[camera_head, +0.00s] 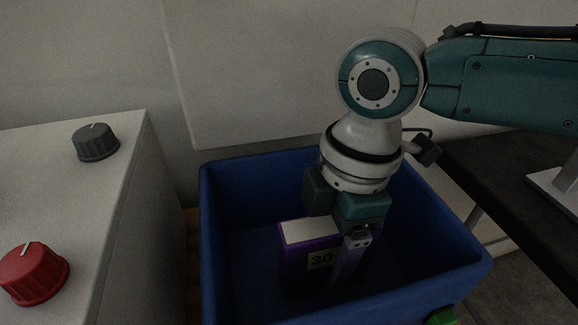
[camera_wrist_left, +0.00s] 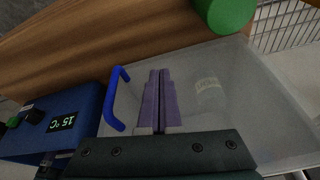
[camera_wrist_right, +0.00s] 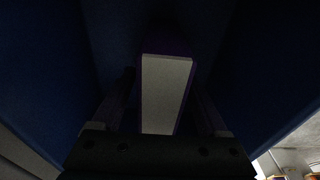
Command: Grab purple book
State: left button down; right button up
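The purple book (camera_head: 294,265) stands upright inside the blue bin (camera_head: 213,230), with its pale top edge up and a "30" label on its side. My right gripper (camera_head: 345,268) reaches down into the bin at the book; one finger shows in front of it, the other is hidden. In the right wrist view the book (camera_wrist_right: 165,95) lies between the two spread fingers of my right gripper (camera_wrist_right: 165,100), with dark gaps on both sides. My left gripper (camera_wrist_left: 159,85) is out of the head view. Its fingers are together with nothing visible between them.
A white cabinet with a grey knob (camera_head: 95,142) and a red knob (camera_head: 33,273) stands left of the bin. A dark table (camera_head: 510,180) is at the right. Below my left gripper are a clear panel with a blue handle (camera_wrist_left: 117,98) and a blue temperature display unit (camera_wrist_left: 62,122).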

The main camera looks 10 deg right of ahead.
grip_shut()
dwell(0.4)
